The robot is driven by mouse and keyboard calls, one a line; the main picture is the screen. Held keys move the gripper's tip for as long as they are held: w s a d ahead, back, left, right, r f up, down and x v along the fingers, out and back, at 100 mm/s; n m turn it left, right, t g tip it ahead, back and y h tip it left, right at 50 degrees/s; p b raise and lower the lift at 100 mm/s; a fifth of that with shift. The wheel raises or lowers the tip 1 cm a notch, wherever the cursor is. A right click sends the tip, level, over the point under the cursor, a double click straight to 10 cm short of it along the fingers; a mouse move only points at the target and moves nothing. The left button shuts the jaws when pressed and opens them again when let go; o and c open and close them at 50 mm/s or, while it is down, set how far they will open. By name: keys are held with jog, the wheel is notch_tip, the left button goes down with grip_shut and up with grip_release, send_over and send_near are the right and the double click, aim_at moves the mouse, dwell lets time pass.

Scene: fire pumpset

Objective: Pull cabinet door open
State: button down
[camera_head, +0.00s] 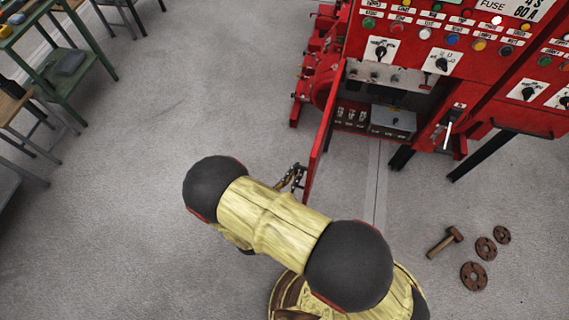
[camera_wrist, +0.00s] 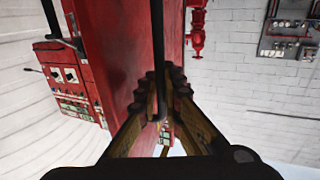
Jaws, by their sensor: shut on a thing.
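The red cabinet door (camera_head: 319,150) stands swung out from the red cabinet (camera_head: 440,70) and shows nearly edge-on in the head view. The cabinet's lower compartment is exposed, with a grey box (camera_head: 392,121) and several small switches inside. My gripper (camera_head: 295,177) is at the left side of the door, near its outer end, and partly hidden behind my arm. In the wrist view my gripper (camera_wrist: 158,100) is shut on a dark vertical bar, the door handle (camera_wrist: 158,40), with the red door panel (camera_wrist: 115,50) beside it.
A hammer (camera_head: 445,242) and rusty flanges (camera_head: 474,276) lie on the floor at the lower right. Red pipework (camera_head: 315,70) stands left of the cabinet. Green shelving (camera_head: 80,55) is at the far left. The floor between is clear.

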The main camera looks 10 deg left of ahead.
jog(key=shift+s+d, duration=0.25)
jog(key=shift+d, duration=0.6)
jog(key=c, duration=2.1)
grip_release()
jog(key=shift+o, duration=0.5)
jog(key=shift+s+a, duration=0.1)
jog(key=shift+s, duration=0.05)
jog(key=v, duration=0.7)
jog(key=shift+s, duration=0.1)
